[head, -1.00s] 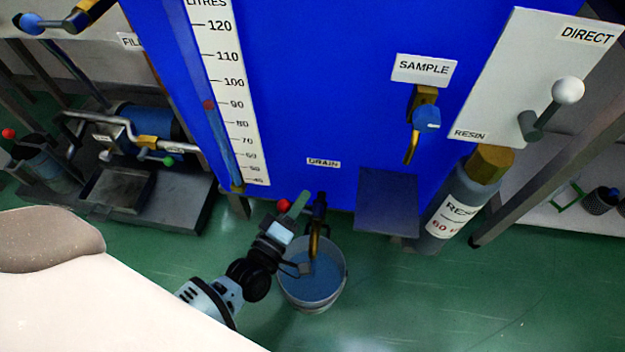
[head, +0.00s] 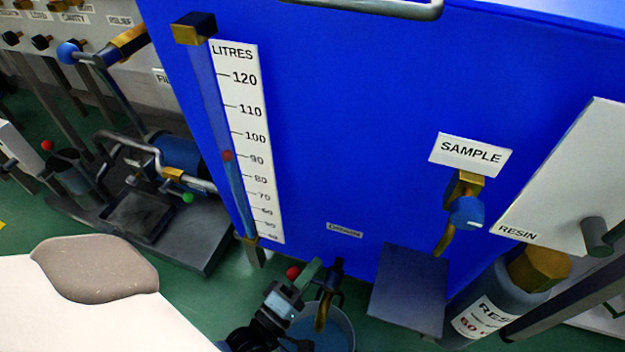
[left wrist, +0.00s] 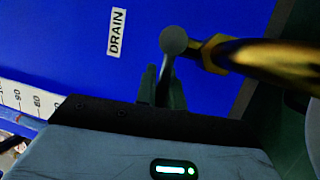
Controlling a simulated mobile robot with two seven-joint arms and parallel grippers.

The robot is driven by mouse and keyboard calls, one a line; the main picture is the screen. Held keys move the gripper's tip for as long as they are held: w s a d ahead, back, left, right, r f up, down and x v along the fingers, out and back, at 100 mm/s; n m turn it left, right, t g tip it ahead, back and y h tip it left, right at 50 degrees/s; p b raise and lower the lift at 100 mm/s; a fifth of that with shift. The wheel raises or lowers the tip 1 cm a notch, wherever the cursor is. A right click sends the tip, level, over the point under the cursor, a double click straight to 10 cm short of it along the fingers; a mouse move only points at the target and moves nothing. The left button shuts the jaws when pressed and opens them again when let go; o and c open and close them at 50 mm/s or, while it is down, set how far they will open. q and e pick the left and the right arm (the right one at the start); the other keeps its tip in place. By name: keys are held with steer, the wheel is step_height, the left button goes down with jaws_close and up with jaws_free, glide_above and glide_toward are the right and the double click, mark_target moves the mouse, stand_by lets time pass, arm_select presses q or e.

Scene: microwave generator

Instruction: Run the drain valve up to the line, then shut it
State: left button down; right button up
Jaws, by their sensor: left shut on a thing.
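The drain valve's lever, with a red ball (head: 293,272), sits low at the front of the blue tank (head: 340,130), below the drain label (head: 344,230). My left gripper (head: 302,283) is shut on this lever; in the left wrist view its fingers (left wrist: 163,88) close around the lever below a grey round end (left wrist: 173,40). The brass drain spout (head: 323,310) points down over a bucket (head: 345,335) holding bluish liquid, partly cut off. The sight tube (head: 235,185) shows lighter blue up to about its red marker (head: 227,155) near 90. My right gripper is out of view.
The sample tap (head: 465,212) and a dark shelf (head: 408,290) stand right of the drain. A resin cylinder (head: 490,312) stands further right. A pump on a dark base (head: 140,215) sits at left on the green floor.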

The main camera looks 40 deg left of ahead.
arm_select(q)
steer(key=shift+w+a+r, duration=0.1)
steer(key=shift+w+a, duration=0.05)
steer(key=shift+a, duration=0.3)
steer(key=c, duration=1.5)
jaws_free()
steer(key=s+f+p, duration=0.1)
steer(key=s, duration=0.6)
steer(key=shift+s+a+f, duration=0.2)
steer(key=shift+s+f, duration=0.15)
steer(key=shift+s, duration=0.05)
